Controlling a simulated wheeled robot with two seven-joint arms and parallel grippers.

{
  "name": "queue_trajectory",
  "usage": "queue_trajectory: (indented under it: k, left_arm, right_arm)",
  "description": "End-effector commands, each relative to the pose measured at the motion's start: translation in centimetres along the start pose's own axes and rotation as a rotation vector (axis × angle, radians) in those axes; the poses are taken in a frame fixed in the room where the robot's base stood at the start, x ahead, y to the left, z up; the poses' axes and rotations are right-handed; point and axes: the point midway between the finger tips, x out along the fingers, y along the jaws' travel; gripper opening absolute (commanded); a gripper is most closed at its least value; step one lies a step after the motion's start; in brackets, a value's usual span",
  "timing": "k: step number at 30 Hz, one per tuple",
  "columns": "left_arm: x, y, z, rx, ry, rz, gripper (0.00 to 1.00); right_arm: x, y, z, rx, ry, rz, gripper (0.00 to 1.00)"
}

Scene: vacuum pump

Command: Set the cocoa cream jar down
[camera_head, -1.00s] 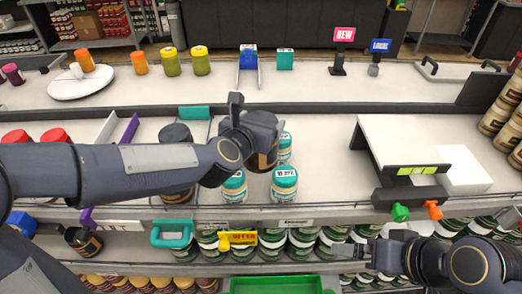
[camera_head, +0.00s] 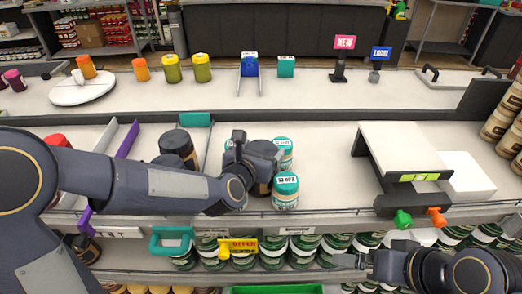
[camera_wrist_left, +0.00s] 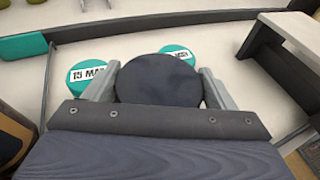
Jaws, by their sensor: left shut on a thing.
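My left gripper (camera_head: 252,160) is shut on the cocoa cream jar (camera_head: 262,187), a brown jar mostly hidden by the gripper. In the left wrist view its round dark lid (camera_wrist_left: 158,80) sits between the two fingers. A teal-lidded jar (camera_head: 285,190) stands just right of it, and another teal-lidded jar (camera_head: 283,152) stands behind. I cannot tell whether the held jar's base touches the shelf.
Dark-lidded jars (camera_head: 177,143) stand left, partly behind my left arm, beside a purple divider (camera_head: 128,140). A white riser (camera_head: 405,150) stands right. White shelf top (camera_head: 325,165) is clear between jars and riser. A lower shelf holds several green-labelled jars (camera_head: 272,250).

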Motion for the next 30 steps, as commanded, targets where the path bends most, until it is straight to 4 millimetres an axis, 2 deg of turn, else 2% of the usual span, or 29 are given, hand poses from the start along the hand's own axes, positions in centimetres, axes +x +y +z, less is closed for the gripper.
queue_trajectory:
  k: [1,2,6,17,20,30]
  left_arm:
    - [0.1,0.0,0.0,0.000,-0.006,0.001,0.07]
    - [0.0,0.0,-0.1,0.000,0.000,0.000,0.82]
    - [0.0,0.0,-0.1,0.000,0.000,0.000,1.00]
    - [-0.2,0.0,0.2,0.000,0.000,0.000,1.00]
    - [-1.4,0.0,0.1,0.000,-0.003,0.000,1.00]
    - [-8.6,0.0,0.1,0.000,-0.004,0.000,1.00]
  right_arm:
    - [0.3,0.1,0.1,0.000,0.000,0.000,1.00]
    - [0.1,0.1,0.1,0.000,0.000,0.000,1.00]
    - [0.1,0.1,0.1,0.000,0.000,0.000,1.00]
    - [-0.2,-0.1,-0.1,0.000,0.000,0.000,1.00]
    - [0.3,0.1,0.1,0.000,0.000,0.000,1.00]
    - [1.1,0.5,0.6,0.000,0.000,0.000,1.00]
